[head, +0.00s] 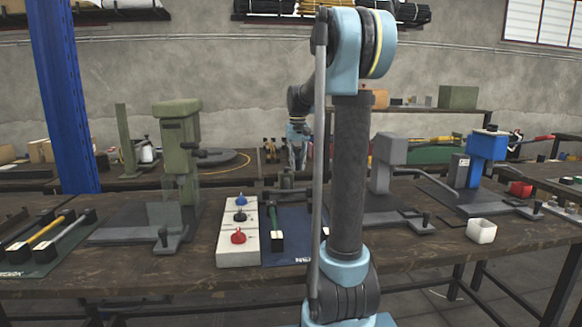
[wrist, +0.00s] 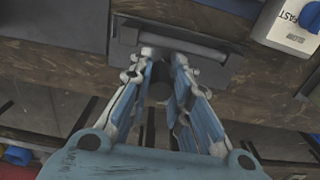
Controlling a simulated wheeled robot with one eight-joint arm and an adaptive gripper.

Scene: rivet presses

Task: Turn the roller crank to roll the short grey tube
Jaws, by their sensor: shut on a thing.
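The roller (head: 288,182), a small dark grey-green device, stands at the back of the bench, behind a dark blue mat. My gripper (head: 298,163) reaches down to it from behind my arm. In the wrist view, my gripper (wrist: 164,57) is shut on the roller crank, its dark grip (wrist: 158,88) showing between the fingers. The grey body of the roller (wrist: 205,62) lies around the fingertips, near the bench edge. The fingers hide part of the crank. I cannot make out the short grey tube for certain.
A white box (head: 224,245) with blue, black and red knobs stands left of the mat (head: 300,222). A green press (head: 176,130) stands farther left.

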